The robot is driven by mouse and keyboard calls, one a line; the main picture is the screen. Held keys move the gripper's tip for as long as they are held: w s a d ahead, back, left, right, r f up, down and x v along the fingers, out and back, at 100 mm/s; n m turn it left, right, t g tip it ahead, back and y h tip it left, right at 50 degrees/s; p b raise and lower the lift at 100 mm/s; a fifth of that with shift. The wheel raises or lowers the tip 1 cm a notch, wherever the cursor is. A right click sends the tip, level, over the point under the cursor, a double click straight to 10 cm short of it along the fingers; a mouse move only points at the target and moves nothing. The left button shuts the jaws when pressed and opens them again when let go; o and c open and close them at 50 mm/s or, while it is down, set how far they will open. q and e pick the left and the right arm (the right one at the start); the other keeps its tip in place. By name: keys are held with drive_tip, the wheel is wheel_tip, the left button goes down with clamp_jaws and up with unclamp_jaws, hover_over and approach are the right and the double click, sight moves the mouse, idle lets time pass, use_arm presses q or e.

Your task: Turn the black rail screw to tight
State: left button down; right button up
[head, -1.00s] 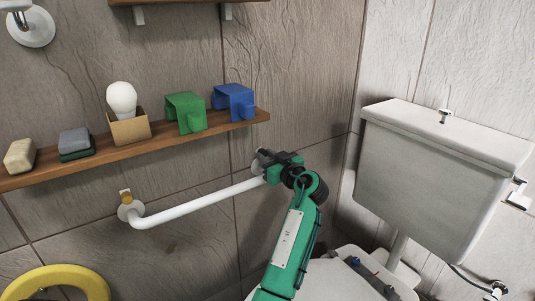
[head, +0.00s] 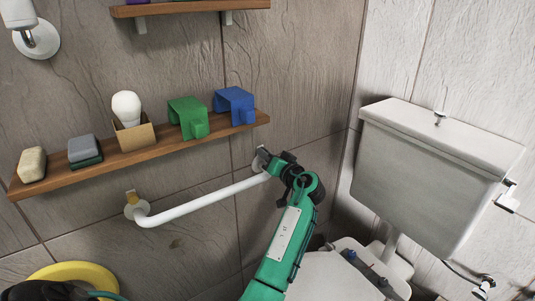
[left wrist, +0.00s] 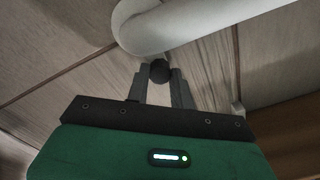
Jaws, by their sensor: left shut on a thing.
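The white rail (head: 200,204) is mounted on the tiled wall below the shelf. My left gripper (head: 268,158) is at the rail's right end, by its wall flange. In the left wrist view the black rail screw (left wrist: 159,71) shows as a round dark head just below the bend of the rail (left wrist: 185,25). The tips of my left gripper (left wrist: 158,78) are shut on it, one finger on each side. In the head view the gripper hides the screw, and its turn angle cannot be read. My right gripper is not in view.
A wooden shelf (head: 165,150) above the rail holds soap bars, a bulb in a box, and green and blue holders. A brass-coloured piece (head: 131,196) is at the rail's left flange. The toilet cistern (head: 425,180) stands to the right; a yellow ring (head: 85,272) is lower left.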

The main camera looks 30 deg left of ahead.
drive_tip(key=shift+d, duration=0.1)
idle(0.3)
use_arm(q)
drive_tip(key=c, duration=1.2)
unclamp_jaws()
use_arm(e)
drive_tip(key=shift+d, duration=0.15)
